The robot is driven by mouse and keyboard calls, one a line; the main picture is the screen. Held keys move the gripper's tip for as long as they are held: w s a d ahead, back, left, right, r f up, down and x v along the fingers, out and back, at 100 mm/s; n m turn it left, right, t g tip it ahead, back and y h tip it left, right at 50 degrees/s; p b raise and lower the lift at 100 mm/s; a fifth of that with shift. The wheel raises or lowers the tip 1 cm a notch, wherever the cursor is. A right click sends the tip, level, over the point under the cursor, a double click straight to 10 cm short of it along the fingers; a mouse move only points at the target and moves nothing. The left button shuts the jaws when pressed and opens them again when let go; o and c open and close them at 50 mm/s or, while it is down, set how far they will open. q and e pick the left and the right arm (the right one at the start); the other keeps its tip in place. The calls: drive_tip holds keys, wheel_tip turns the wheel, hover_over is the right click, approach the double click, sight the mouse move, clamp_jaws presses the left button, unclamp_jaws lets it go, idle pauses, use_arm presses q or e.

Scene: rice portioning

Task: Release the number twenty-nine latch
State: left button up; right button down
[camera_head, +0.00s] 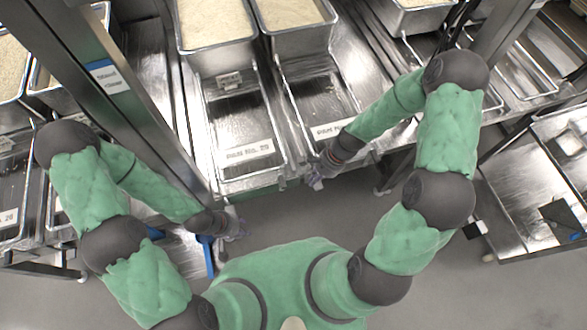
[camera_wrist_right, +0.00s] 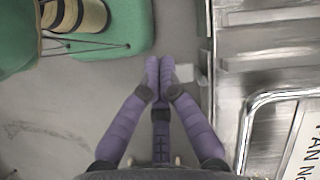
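The pan (camera_head: 235,125) with the label "PAN No. 29" (camera_head: 248,153) sits in the middle of the rack, under a metal bin (camera_head: 218,60) filled with rice. A small metal latch-like fitting (camera_head: 229,80) is on that bin's front face. My right gripper (camera_head: 315,180) is right of the labelled pan, near the rack's front edge. In the right wrist view its purple fingers (camera_wrist_right: 159,70) are together with nothing between them. My left gripper (camera_head: 236,226) is below the pan's front edge, over the floor; its fingers are too small to read.
A second rice bin (camera_head: 292,40) and pan (camera_head: 318,100) stand to the right. A metal post (camera_head: 110,80) with a blue-and-white label (camera_head: 108,76) rises at left. A blue handle-like part (camera_head: 207,255) is near my left gripper. A metal cart (camera_head: 520,190) stands at right.

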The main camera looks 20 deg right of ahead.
sight(283, 188)
use_arm(q)
wheel_tip(283, 188, up, 4)
drive_tip(key=p, duration=0.2)
drive_tip(key=shift+f+p, duration=0.15)
drive_tip(key=shift+p, duration=0.15)
use_arm(e)
wheel_tip(283, 188, up, 10)
drive_tip(key=w+d+m+y, duration=0.1)
drive_tip(key=w+d+m, duration=0.1)
drive_tip(key=d+m, duration=0.1)
drive_tip(key=shift+w+m+y, duration=0.3)
drive_tip(key=shift+w+m, duration=0.1)
drive_tip(key=shift+m, duration=0.4)
use_arm(q)
wheel_tip(283, 188, down, 4)
drive_tip(key=b, duration=0.3)
drive_tip(key=shift+r+b, duration=0.2)
drive_tip(key=shift+b, duration=0.1)
use_arm(e)
drive_tip(key=a+r+x, duration=0.1)
drive_tip(key=a+x, duration=0.1)
drive_tip(key=x, duration=1.1)
drive_tip(key=shift+w+a+r, duration=0.15)
drive_tip(key=shift+r, duration=0.2)
use_arm(q)
drive_tip(key=shift+r, duration=0.2)
use_arm(e)
drive_tip(key=shift+r, duration=0.1)
